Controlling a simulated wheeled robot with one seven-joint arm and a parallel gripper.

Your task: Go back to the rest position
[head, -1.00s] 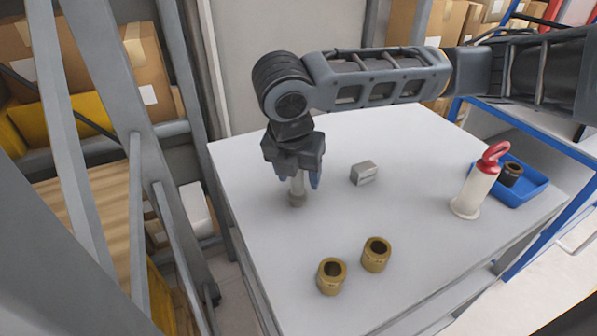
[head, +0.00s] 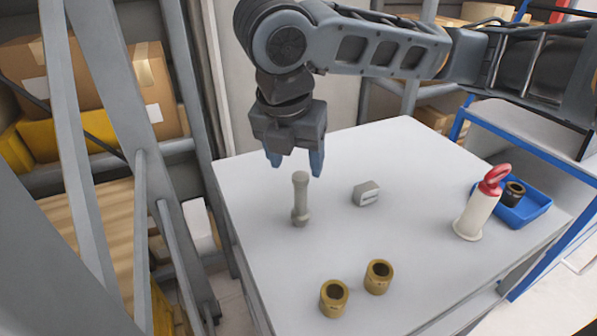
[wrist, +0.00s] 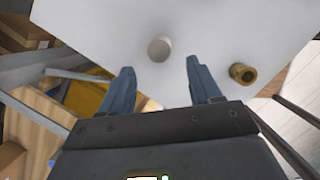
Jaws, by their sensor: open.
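My gripper (head: 295,168) is open and empty above the white table (head: 400,150). Its two blue fingers point down, just above and behind a grey pin-like post (head: 300,200). The post stands upright on the table, apart from the fingers. In the wrist view the post's round top (wrist: 159,48) shows beyond and between the fingertips (wrist: 160,72). My arm reaches in from the right side of the head view.
A small grey block (head: 366,194) lies right of the post. Two brass rings (head: 334,299) stand near the front edge. A white cylinder with a red handle (head: 476,212) and a blue tray (head: 537,206) holding a dark ring (head: 514,193) are at right. Shelving uprights stand left.

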